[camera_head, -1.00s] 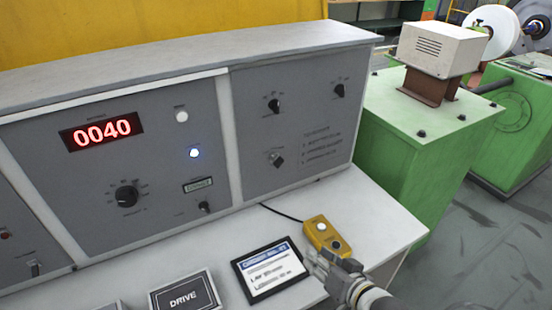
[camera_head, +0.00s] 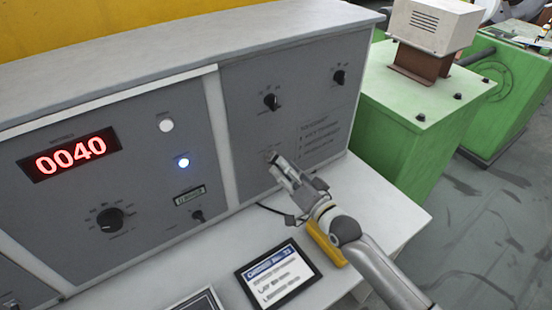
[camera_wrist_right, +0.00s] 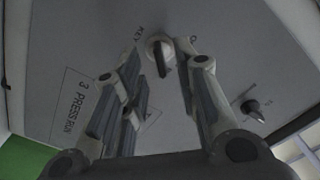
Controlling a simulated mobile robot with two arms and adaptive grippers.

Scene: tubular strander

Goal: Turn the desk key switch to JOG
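The desk key switch (camera_wrist_right: 160,48) shows in the right wrist view as a round silver lock with a dark key in it, beside the printed word KEY. In the head view it is on the right grey panel, mostly hidden by my right gripper. My right gripper (camera_head: 284,172) is raised to that panel. In the wrist view its two fingers (camera_wrist_right: 157,56) are apart, one on each side of the key, with a gap to it; I cannot tell whether either touches the panel. My left gripper is not in view.
Two black knobs (camera_head: 270,101) (camera_head: 338,77) sit higher on the same panel. Printed instructions (camera_head: 325,137) are right of the gripper. A yellow button box (camera_head: 323,244) lies on the desk, partly behind my arm. A tablet-like display (camera_head: 278,273) lies left of it.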

